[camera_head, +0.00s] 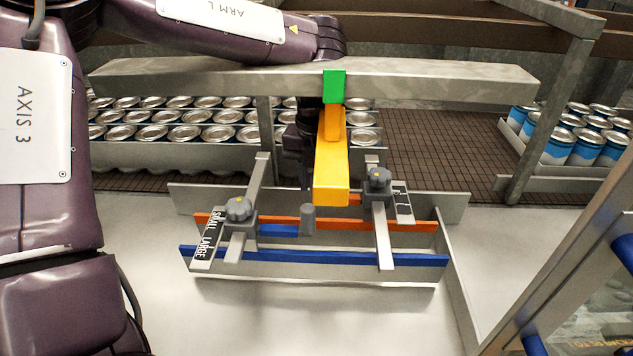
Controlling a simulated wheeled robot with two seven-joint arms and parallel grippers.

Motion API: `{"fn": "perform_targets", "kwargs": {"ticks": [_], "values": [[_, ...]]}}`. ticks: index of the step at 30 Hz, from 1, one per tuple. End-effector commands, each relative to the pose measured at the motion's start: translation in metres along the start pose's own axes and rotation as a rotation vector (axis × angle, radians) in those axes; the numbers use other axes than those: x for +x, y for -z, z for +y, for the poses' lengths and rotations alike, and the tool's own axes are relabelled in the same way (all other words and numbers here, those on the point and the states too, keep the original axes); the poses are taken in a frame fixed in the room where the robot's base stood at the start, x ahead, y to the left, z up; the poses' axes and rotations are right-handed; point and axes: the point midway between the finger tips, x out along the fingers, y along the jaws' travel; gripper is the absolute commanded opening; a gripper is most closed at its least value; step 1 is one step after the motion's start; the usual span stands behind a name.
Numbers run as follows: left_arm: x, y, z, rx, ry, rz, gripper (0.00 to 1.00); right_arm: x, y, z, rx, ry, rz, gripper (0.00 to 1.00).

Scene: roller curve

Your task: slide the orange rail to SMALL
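The orange rail (412,225) runs left to right across the guide, behind a parallel blue rail (350,258). A grey upright peg (308,220) stands at its middle. A plate reading SMALL and LARGE (207,240) lies at the left end; the orange rail's end is beside the upper part, near SMALL. Its exact setting is unclear. A second plate (402,203) at the right is too small to read. My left arm comes over the beam; its dark gripper (305,165) hangs down behind a yellow block, above and behind the peg. Its fingertips are largely hidden. My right gripper is out of view.
A grey beam (200,82) crosses above the rails, with a green block (334,86) and yellow block (331,180) projecting from it. Clamp knobs (240,210) and (377,180) sit on crossbars. Several cans (582,150) stand at right; others are behind.

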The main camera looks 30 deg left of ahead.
Motion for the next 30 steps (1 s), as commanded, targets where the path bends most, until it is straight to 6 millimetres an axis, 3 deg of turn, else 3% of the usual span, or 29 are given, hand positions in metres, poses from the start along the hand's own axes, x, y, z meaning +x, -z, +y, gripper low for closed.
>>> {"fn": "perform_targets", "kwargs": {"ticks": [3, 13, 24, 30], "values": [[0.001, 0.001, 0.0, 0.001, -0.001, 0.004, 0.45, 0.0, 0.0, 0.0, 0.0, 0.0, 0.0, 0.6], [-0.004, 0.001, 0.0, 0.001, -0.001, 0.004, 0.45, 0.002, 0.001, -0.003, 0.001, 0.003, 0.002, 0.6], [-0.064, -0.001, 0.0, 0.0, 0.001, 0.004, 0.45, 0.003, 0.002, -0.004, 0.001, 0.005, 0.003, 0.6], [-0.076, 0.0, 0.0, 0.001, -0.001, 0.006, 0.45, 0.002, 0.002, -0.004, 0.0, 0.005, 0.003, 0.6]]}}
